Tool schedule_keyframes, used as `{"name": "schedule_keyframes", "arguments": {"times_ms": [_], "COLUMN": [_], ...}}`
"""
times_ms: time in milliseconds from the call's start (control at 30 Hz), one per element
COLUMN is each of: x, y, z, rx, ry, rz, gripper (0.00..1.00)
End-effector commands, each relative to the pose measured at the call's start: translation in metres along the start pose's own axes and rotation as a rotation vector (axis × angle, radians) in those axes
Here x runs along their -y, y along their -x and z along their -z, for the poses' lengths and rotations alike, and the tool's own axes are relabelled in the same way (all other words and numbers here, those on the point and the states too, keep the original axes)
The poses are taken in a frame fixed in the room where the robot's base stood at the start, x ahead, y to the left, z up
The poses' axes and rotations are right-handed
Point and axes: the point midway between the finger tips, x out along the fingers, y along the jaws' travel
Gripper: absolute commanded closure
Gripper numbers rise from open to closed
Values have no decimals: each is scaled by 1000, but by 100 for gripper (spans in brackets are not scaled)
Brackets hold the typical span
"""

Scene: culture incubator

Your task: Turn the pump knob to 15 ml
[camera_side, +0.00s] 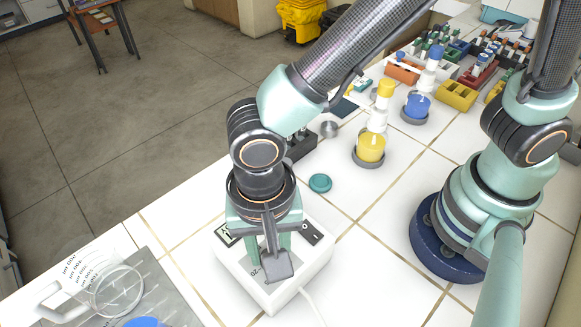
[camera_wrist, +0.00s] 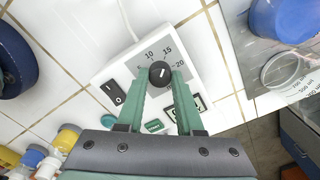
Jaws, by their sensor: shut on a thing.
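The white pump box (camera_side: 296,282) stands on the tiled bench under my gripper (camera_side: 268,262). In the wrist view the pump (camera_wrist: 108,69) shows its black round knob (camera_wrist: 159,74), with a scale marked 5, 10, 15 and 20 around its far side. The green fingers of my gripper (camera_wrist: 161,75) are on both sides of the knob, shut on it. The knob's short white mark points up and right, toward the 15 side; the exact value is hard to read. In the side view the fingers hide the knob.
The pump has a black rocker switch (camera_wrist: 114,93) and a small display (camera_wrist: 186,112). A glass beaker (camera_side: 118,290) stands on a grey mat left of the pump. A teal cap (camera_side: 320,183), a yellow bottle (camera_side: 371,147) and a blue bottle (camera_side: 416,107) stand behind.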

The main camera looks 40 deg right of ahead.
Motion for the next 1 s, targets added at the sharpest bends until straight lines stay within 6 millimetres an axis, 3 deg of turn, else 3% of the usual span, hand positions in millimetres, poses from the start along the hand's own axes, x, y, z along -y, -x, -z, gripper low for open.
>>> {"name": "schedule_keyframes", "arguments": {"times_ms": [433,467,500,533,833,1000], "x": [1,1,1,1,0,1], "y": [1,1,1,1,1,15], "z": [1,1,1,1,0,0], "rx": [0,0,0,0,0,0], "ry": [-11,-11,-11,-11,-9,-8], "rz": [2,2,2,2,1,5], "gripper": [100,53,38,34,34,34]}}
